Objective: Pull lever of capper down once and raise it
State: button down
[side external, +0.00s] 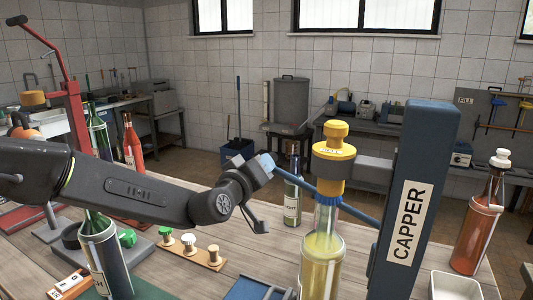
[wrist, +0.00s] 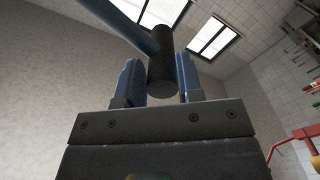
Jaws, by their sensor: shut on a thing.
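The capper (side external: 408,160) is a blue column with a white CAPPER label, at the right in the side view. Its yellow head (side external: 334,165) sits over the neck of a bottle of yellowish liquid (side external: 321,262). The capper's blue lever (side external: 354,213) slopes from the column up and left to my gripper (side external: 265,165). In the wrist view, the dark round handle (wrist: 161,58) of the lever stands between the two blue fingers of my gripper (wrist: 159,82), which is shut on it. In the side view the handle is mostly hidden by my gripper.
A dark green bottle (side external: 292,200) stands behind the lever. A wooden strip with stoppers (side external: 205,256) and a dark bottle (side external: 108,255) are at the left. Red equipment (side external: 75,115) stands behind my arm.

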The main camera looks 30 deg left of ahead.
jog(key=shift+a+f, duration=0.2)
jog(key=shift+f, duration=0.3)
jog(key=shift+a+f, duration=0.15)
jog(key=shift+f, duration=0.35)
jog(key=c, duration=0.9)
grip_release()
jog(key=shift+w, duration=0.1)
jog(key=shift+o, duration=0.2)
jog(key=shift+d, duration=0.1)
jog(key=shift+s, duration=0.2)
jog(key=s, duration=1.3)
jog(key=shift+s+r, duration=0.2)
jog(key=shift+s, duration=0.05)
